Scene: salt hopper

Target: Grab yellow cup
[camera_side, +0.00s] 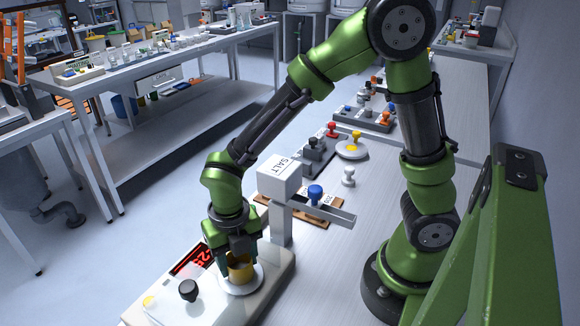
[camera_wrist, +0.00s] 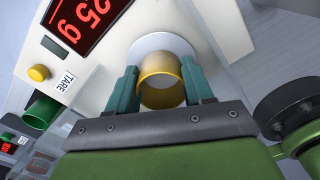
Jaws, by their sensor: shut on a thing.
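The yellow cup (camera_side: 239,268) stands on the round white pan (camera_side: 243,289) of a scale at the front of the table in the side view. In the wrist view the yellow cup (camera_wrist: 161,72) sits between the two teal fingers of my gripper (camera_wrist: 162,86). My gripper (camera_side: 240,262) is shut on the cup, one finger on each side of it. The pan (camera_wrist: 152,42) shows behind the cup. The cup appears upright, and I cannot tell whether it touches the pan.
The scale (camera_side: 280,270) has a red display (camera_side: 190,260) and a black knob (camera_side: 188,290). The white SALT hopper (camera_side: 279,178) stands close behind my gripper, with an arm reaching right.

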